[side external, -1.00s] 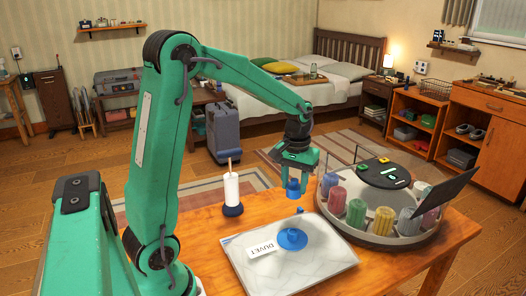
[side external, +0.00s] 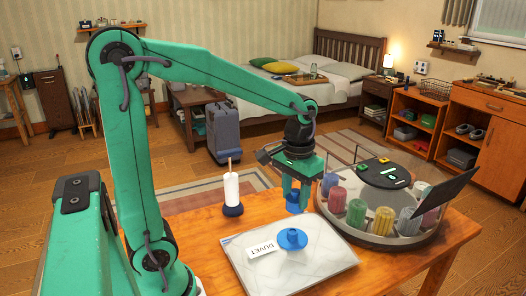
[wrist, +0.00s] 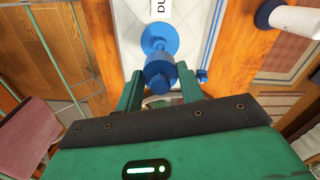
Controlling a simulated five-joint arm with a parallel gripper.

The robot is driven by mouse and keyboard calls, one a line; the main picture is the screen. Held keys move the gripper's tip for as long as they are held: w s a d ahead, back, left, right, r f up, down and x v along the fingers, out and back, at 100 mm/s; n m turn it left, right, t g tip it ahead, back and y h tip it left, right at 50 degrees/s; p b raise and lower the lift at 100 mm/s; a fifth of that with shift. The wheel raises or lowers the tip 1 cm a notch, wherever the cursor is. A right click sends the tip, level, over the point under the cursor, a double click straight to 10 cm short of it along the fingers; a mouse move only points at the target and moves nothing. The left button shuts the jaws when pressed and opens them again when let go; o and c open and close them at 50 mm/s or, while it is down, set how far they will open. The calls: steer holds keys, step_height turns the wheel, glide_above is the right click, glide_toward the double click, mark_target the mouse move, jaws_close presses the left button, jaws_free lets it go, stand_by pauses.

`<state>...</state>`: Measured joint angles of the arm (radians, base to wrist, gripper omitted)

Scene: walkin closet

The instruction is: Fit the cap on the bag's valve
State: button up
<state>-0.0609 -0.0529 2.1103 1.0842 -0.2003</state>
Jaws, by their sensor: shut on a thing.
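The bag (side external: 320,258) is a flat, pale, marbled pack labelled DUVET that lies on the wooden table. Its round blue valve (side external: 292,239) faces up near the bag's far edge and also shows in the wrist view (wrist: 156,36). My gripper (side external: 294,196) is shut on the blue cap (side external: 292,207), beyond the valve in the side view. In the wrist view the cap (wrist: 160,70) sits between the two green fingers and overlaps the valve's near edge. The cap appears apart from the valve in the side view; its exact height is hard to judge.
A round carousel (side external: 378,236) with several coloured cylinders and a dark tilted panel stands right of the bag. A white roller with a dark blue base (side external: 231,192) stands at the left. The wooden tabletop (side external: 195,232) is bare left of the bag.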

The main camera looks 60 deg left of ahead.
glide_above(293, 231)
steer(key=shift+f, duration=2.7)
steer(key=shift+f, duration=1.9)
stand_by(1.8)
steer(key=o, duration=1)
steer(key=shift+r, duration=0.1)
steer(key=shift+r, duration=3.8)
